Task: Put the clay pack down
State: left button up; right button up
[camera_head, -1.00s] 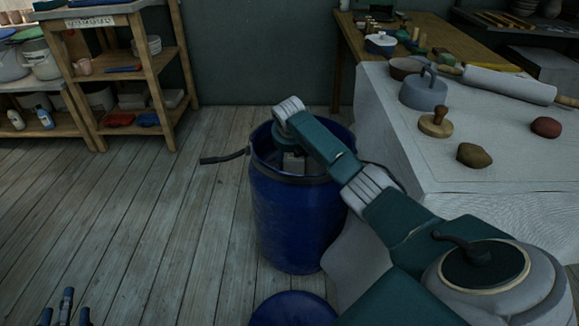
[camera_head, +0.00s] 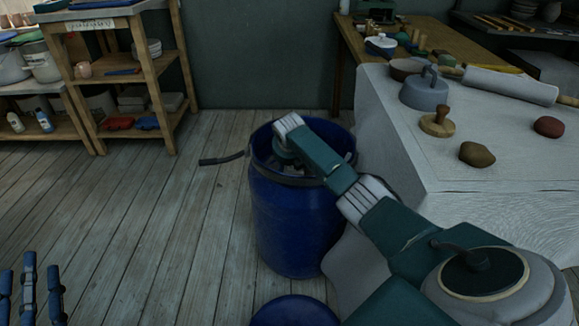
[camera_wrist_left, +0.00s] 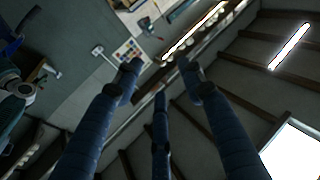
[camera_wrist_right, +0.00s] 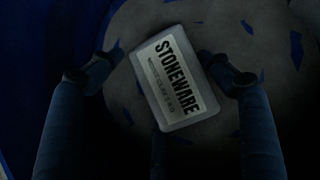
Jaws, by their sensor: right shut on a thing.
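The clay pack (camera_wrist_right: 172,85) is a pale block with a label reading "STONEWARE", between the fingers of my right gripper (camera_wrist_right: 160,62). My right gripper is shut on it. In the head view my right arm reaches down into the open blue barrel (camera_head: 297,225), and the barrel's rim and my arm hide most of the pack. In the right wrist view the barrel's mottled grey contents (camera_wrist_right: 245,45) with blue specks lie below the pack; I cannot tell whether they touch. My left gripper (camera_head: 30,285) is at the lower left, empty, its fingers spread.
A plaster-topped table (camera_head: 400,140) with pottery tools stands right of the barrel. A blue round lid (camera_head: 295,311) is at the bottom. A wooden shelf (camera_head: 165,85) stands at the back left.

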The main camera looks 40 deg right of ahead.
jog(key=o, duration=1.7)
jog(key=shift+f, duration=0.1)
pick_arm(q)
jog(key=shift+f, duration=0.1)
